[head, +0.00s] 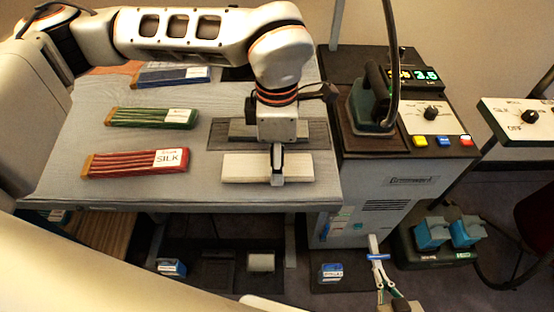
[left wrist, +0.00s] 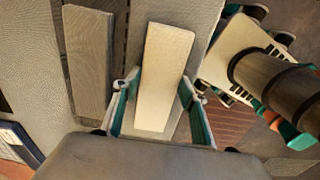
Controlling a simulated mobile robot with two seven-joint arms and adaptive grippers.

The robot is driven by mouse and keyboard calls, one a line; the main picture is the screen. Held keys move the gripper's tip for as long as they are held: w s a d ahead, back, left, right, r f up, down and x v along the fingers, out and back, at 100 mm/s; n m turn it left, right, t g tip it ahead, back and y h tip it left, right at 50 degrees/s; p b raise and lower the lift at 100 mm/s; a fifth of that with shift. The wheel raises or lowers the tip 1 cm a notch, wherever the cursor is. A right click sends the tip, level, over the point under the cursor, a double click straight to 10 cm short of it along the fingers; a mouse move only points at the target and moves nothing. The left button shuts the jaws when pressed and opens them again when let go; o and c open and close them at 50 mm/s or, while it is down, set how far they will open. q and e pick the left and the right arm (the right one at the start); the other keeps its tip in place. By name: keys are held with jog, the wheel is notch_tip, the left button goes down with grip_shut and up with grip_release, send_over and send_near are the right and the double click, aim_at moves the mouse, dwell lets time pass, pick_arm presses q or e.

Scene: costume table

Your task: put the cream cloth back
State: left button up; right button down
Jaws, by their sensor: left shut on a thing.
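The cream cloth (head: 240,168) is a flat, pale folded strip near the front right edge of the grey table (head: 70,185). My left gripper (head: 277,172) points down over it and is shut on it. In the left wrist view the cream cloth (left wrist: 163,75) runs lengthwise between the two teal fingers of my left gripper (left wrist: 158,103). I cannot tell whether the cloth touches the table. My right gripper (head: 376,245) is low at the front, below the table's level beside the control cabinet. Its finger opening is unclear.
A grey strip (left wrist: 88,60) lies beside the cream cloth on a dark slatted tray (head: 318,134). Red (head: 125,163), green (head: 150,118) and blue (head: 170,76) labelled bundles lie to the left. An iron (head: 372,100) stands on the cabinet at the right. Clear table separates the bundles from the cloth.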

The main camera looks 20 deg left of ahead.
pick_arm(q)
jog(key=shift+f, duration=0.25)
jog(key=shift+f, duration=0.2)
jog(key=o, duration=1.2)
jog(key=shift+r, duration=0.25)
notch_tip(320, 180, up, 12)
jog(key=shift+f+p, duration=0.1)
jog(key=shift+p, duration=0.2)
